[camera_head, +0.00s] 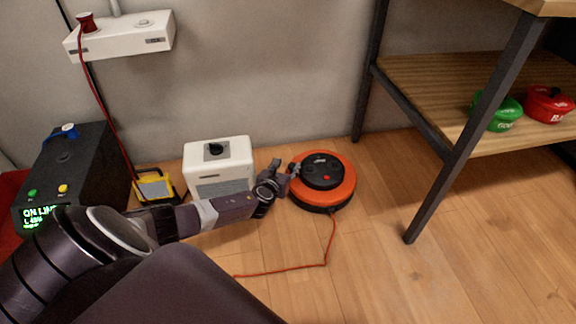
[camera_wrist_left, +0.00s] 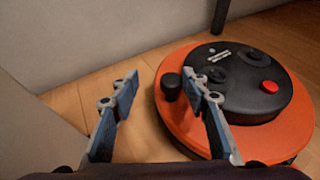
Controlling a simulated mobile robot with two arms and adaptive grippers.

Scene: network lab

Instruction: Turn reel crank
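An orange cable reel (camera_head: 335,188) with a black centre and a red button lies flat on the wooden floor in the head view. In the left wrist view the reel (camera_wrist_left: 188,122) fills the right side, and its black crank knob (camera_wrist_left: 171,86) stands up near the left edge of the orange disc. My left gripper (camera_head: 287,170) is at the reel's left side. In the wrist view its two fingers (camera_wrist_left: 160,93) are apart, with the knob between them, closer to the right finger. I cannot tell whether that finger touches it. My right gripper is not in view.
A white box with a black dial (camera_head: 218,165) stands left of the reel, by the wall. A black unit (camera_head: 62,172) and a yellow lamp (camera_head: 155,187) are further left. A shelf leg (camera_head: 455,160) stands to the right. An orange cord (camera_head: 325,258) runs along open floor.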

